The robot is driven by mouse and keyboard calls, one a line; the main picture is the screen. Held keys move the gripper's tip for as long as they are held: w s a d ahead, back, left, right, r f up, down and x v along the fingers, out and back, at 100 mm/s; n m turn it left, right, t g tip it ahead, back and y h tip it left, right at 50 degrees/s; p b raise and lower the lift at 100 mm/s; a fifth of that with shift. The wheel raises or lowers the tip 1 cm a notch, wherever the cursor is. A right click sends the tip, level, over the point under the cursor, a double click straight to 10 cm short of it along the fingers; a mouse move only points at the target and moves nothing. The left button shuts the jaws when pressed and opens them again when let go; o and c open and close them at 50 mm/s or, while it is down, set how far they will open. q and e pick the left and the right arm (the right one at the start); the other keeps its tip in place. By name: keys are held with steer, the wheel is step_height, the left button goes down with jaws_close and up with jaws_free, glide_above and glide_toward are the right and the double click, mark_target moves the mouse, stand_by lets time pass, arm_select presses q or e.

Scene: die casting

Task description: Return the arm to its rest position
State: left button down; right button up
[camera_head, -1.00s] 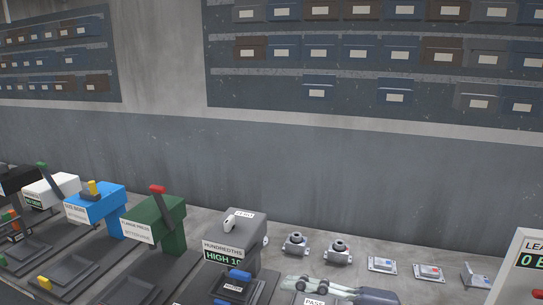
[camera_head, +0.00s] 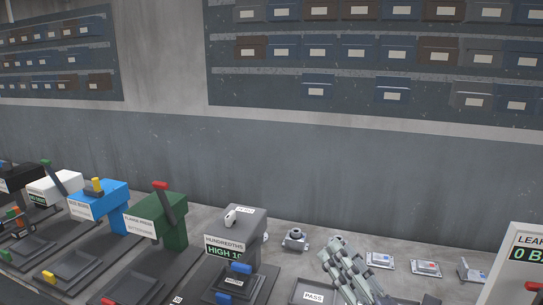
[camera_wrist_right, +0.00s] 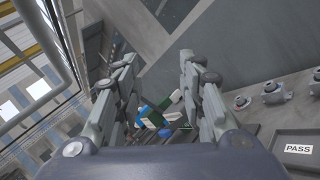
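My right gripper (camera_head: 338,248) rises from the lower edge of the head view, fingers pointing up, beside the PASS tray (camera_head: 312,297). In the right wrist view, the two fingers of the right gripper (camera_wrist_right: 158,68) stand apart with nothing held between them. The PASS tray (camera_wrist_right: 296,148) lies to the right of the fingers there. My left gripper is in neither view.
A grey HUNDREDTHS gauge (camera_head: 238,230) stands left of the gripper, with green (camera_head: 160,220) and blue (camera_head: 99,203) stations beyond. A metal part (camera_head: 295,240) sits behind on the bench. A LEAK tester (camera_head: 524,265) stands at right. Bins (camera_head: 358,50) hang on the wall.

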steer(key=s+d+f+m+g+h, duration=0.3)
steer(key=d+f+m+h, duration=0.2)
steer(key=f+m, duration=0.55)
steer(key=s+d+f+m+g+h, duration=0.2)
steer(key=d+f+m+g+h, duration=0.25)
steer(key=f+m, duration=0.55)
steer(key=s+a+f+m+g, duration=0.1)
steer(key=s+f+m+g, duration=0.35)
steer(key=s+f, duration=0.4)
steer(key=s+a+f+m+g, duration=0.1)
steer(key=s+f+m+g, duration=0.4)
steer(key=s, duration=0.6)
step_height(320, 180, down, 29)
steer(key=s+m+b, duration=0.1)
steer(key=s+b, duration=0.1)
steer(key=b, duration=0.2)
steer(key=s+d+f+g+b, duration=0.1)
steer(key=s+d+f+b, duration=0.2)
steer(key=s+f, duration=1.3)
step_height(320, 180, down, 4)
steer(key=shift+s+r+g, duration=0.1)
steer(key=shift+s+g, duration=0.2)
